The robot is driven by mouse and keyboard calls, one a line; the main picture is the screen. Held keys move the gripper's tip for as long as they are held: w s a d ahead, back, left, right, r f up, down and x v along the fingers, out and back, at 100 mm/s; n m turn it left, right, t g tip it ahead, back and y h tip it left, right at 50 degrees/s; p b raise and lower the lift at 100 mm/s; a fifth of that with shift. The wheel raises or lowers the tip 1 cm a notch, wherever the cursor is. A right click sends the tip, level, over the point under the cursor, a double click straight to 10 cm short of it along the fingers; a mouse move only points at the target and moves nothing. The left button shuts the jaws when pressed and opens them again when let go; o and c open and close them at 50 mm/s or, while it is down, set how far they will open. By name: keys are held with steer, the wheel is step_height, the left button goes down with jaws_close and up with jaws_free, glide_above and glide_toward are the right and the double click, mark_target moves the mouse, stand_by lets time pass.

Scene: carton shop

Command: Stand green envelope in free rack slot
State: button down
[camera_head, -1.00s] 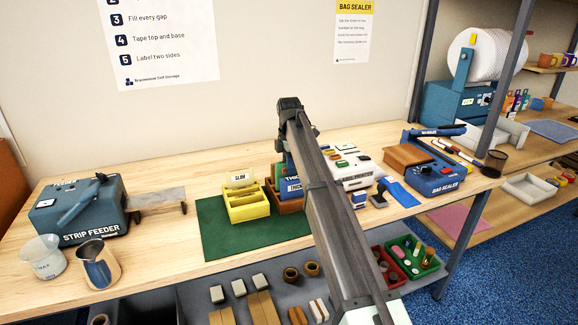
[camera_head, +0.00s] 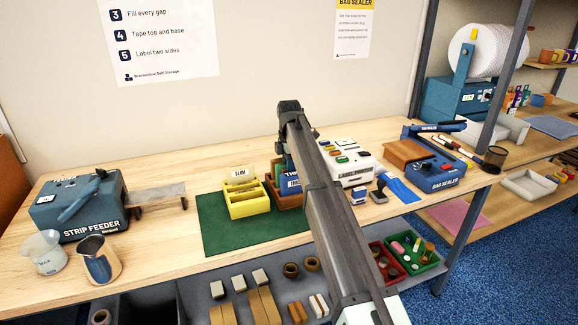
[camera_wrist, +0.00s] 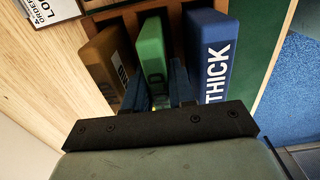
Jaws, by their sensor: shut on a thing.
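In the wrist view the green envelope (camera_wrist: 151,52) stands on edge between the fingers of my gripper (camera_wrist: 159,92), which is shut on it. It is at the brown wooden rack (camera_wrist: 178,32), between a brown envelope (camera_wrist: 107,62) on its left and a blue piece marked THICK (camera_wrist: 206,55) on its right. Its lower edge is hidden, so I cannot tell how deep it sits or whether it touches bottom. In the head view the brown rack (camera_head: 284,200) is partly covered by my arm, and my fingers are hidden there.
A yellow rack (camera_head: 246,207) marked SLIM stands left of the brown rack on a green mat (camera_head: 222,243). A strip feeder (camera_head: 75,208) is at the left.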

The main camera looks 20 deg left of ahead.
steer(key=c, duration=0.9)
jaws_free()
steer(key=shift+o, duration=0.2)
steer(key=shift+r, duration=2.95)
